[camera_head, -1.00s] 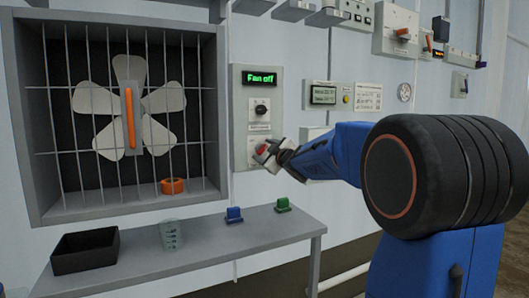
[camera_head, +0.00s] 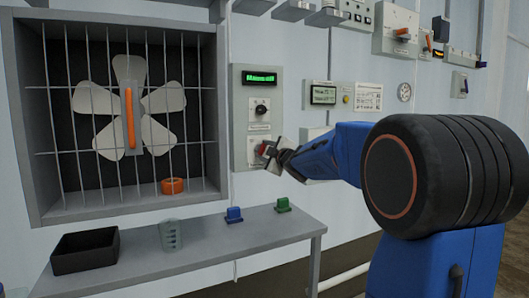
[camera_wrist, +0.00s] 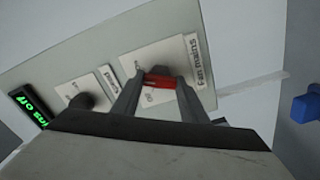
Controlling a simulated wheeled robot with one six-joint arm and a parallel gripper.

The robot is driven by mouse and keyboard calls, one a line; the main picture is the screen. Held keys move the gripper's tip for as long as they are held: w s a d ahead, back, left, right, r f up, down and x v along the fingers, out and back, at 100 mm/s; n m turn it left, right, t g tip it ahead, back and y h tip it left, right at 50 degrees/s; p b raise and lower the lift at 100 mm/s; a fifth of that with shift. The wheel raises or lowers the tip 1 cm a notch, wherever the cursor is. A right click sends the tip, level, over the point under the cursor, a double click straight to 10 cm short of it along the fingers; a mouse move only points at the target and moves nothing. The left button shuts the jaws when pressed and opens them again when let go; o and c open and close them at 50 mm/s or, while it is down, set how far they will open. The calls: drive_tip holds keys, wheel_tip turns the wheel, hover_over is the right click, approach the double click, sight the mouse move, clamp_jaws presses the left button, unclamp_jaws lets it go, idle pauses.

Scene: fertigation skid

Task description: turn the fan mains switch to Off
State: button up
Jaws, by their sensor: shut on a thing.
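The fan mains switch has a red handle (camera_wrist: 158,80) on a pale plate (camera_wrist: 172,55) labelled "Fan mains". An "Off" marking shows beside the handle in the wrist view. My gripper (camera_head: 270,150) is at this switch, low on the grey control panel (camera_head: 239,120). Its two fingers are shut on the red handle, one on each side. In the head view the gripper hides part of the handle. The green-lit display (camera_head: 260,78) at the panel's top is blurred there; the wrist view shows its end, "ns off" (camera_wrist: 28,108).
A black speed knob (camera_head: 261,109) sits just above the switch. A caged fan (camera_head: 130,105) is to the left. A grey bench (camera_head: 200,245) below holds a black tray (camera_head: 85,252), a clear beaker (camera_head: 171,236), and blue (camera_head: 234,215) and green (camera_head: 283,205) pieces.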

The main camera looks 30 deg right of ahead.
drive_tip(key=n, duration=0.7)
drive_tip(key=shift+f, duration=0.1)
drive_tip(key=n, duration=0.4)
drive_tip(key=shift+n, duration=1.9)
drive_tip(key=o, duration=1)
drive_tip(key=shift+o, duration=0.2)
drive_tip(key=shift+s, duration=0.45)
drive_tip(key=s, duration=1.6)
drive_tip(key=shift+s, duration=0.25)
